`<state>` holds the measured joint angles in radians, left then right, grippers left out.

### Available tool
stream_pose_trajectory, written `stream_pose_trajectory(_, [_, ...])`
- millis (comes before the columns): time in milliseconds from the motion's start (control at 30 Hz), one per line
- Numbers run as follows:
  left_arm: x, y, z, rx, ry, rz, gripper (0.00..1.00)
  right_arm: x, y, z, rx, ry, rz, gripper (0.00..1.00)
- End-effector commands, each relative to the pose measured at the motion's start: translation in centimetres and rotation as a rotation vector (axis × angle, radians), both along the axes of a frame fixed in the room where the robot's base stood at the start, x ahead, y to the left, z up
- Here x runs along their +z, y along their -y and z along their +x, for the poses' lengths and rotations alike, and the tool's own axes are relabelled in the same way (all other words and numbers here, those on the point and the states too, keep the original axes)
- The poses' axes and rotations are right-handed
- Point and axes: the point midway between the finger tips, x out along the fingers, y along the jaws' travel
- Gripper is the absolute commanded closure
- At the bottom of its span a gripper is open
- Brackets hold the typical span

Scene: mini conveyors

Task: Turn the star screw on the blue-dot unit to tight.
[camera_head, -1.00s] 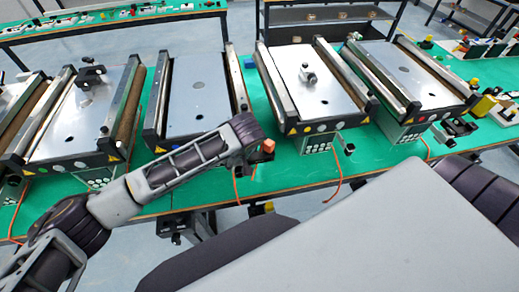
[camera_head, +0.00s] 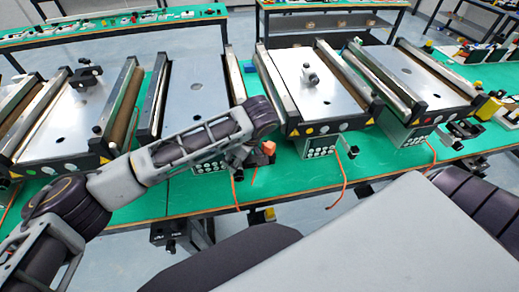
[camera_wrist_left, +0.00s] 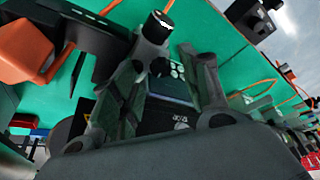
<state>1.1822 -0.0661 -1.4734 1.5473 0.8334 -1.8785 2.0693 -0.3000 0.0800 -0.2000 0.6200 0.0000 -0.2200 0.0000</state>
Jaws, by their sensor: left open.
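My left gripper (camera_head: 240,157) is low at the front of the middle conveyor unit (camera_head: 193,85), partly hidden by my own forearm. In the left wrist view its two fingers (camera_wrist_left: 180,85) stand apart, with nothing held between them. A black knob with a pale cap (camera_wrist_left: 158,25) shows just past the left finger; I cannot tell whether it is the star screw. A dark box with round buttons (camera_wrist_left: 178,72) shows between the fingers. The coloured dots are too small or hidden to pick out the blue one. My right gripper is out of view.
An orange block (camera_head: 268,148) is close beside the left gripper; it also shows in the left wrist view (camera_wrist_left: 25,50). Other conveyor units stand on both sides along the green table (camera_head: 190,197). Orange cables (camera_head: 338,190) hang over its front edge.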

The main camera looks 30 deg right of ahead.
Motion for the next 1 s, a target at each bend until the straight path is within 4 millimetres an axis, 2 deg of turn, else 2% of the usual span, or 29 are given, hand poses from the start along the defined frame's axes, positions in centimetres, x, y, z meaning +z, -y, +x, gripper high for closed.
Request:
stream_pose_trajectory(600, [7.2,1.5,-2.4,-0.003,0.004,0.000,0.55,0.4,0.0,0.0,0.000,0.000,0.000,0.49])
stream_pose_trajectory(1000, [10.2,2.2,-3.4,-0.003,0.002,0.000,0.55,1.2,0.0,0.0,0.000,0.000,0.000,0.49])
